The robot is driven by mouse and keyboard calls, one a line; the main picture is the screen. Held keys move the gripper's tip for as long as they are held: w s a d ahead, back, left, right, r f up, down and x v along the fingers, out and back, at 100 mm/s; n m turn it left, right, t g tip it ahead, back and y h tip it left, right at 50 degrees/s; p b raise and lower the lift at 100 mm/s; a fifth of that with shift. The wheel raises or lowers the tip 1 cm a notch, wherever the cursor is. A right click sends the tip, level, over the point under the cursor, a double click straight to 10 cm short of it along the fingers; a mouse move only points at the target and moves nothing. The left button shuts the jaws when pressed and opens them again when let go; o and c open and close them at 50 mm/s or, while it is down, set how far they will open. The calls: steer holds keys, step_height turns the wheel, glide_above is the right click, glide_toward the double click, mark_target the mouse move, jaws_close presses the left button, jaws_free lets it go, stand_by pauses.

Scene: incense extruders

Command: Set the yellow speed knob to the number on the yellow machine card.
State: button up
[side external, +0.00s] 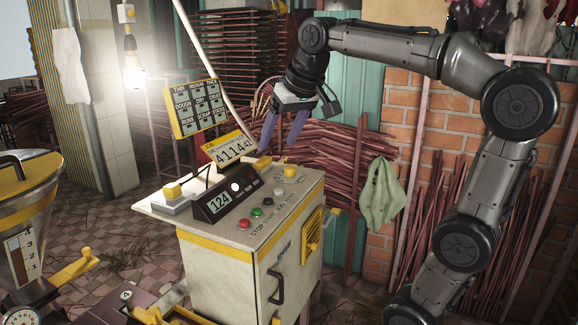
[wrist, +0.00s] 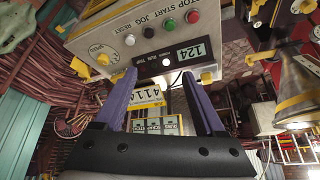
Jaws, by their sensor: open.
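The yellow speed knob (wrist: 103,58) sits on a pale round dial on the machine's top panel, and the dial also shows in the side view (side external: 290,175). Its exact setting is too small to read. A yellow-edged card (side external: 230,147) stands behind the panel with large digits in boxes, seemingly 41, 14 and 42; it shows partly between my fingers in the wrist view (wrist: 147,98). Its small labels are unreadable. My gripper (side external: 282,137) hangs above and behind the panel, fingers apart and empty, touching nothing; its purple fingers frame the card in the wrist view (wrist: 160,78).
A black display (side external: 220,201) reads 124. Red, green, black and grey buttons (side external: 256,212) line the panel. Other yellow knobs stand at its back (side external: 263,164) and left (side external: 172,190). A yellow-framed board (side external: 197,108) rises behind. A hanging bulb (side external: 134,72) glows at upper left.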

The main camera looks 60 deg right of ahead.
steer(key=w+d+m+g+h, duration=0.1)
steer(key=w+d+m, duration=0.3)
steer(key=d, duration=0.8)
steer(key=g, duration=0.1)
glide_toward(290, 168)
steer(key=x, duration=0.9)
steer(key=shift+d, duration=0.1)
steer(key=shift+c, duration=0.2)
jaws_close()
